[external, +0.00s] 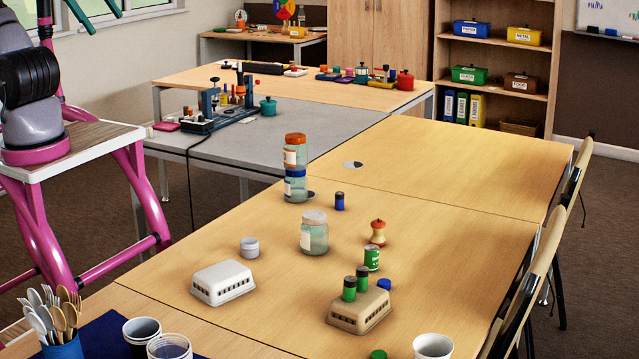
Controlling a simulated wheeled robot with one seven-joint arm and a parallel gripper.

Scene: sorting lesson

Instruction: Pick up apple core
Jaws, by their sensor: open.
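The apple core (377,232) stands upright on the wooden table, pale and narrow-waisted with reddish-orange ends. It is just behind a green can (372,258) and to the right of a clear jar with a pale lid (314,234). My gripper (106,19) shows only in part at the top left edge, as two teal fingers set apart and open. It is high up and far from the apple core. Most of my gripper and arm is outside the picture.
Stacked jars (296,168) and a blue battery (339,201) stand behind the apple core. An egg carton (358,312) with batteries on and beside it is in front. Another white carton (223,283) lies left. The table's right side is clear; chairs (535,272) line its edge.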

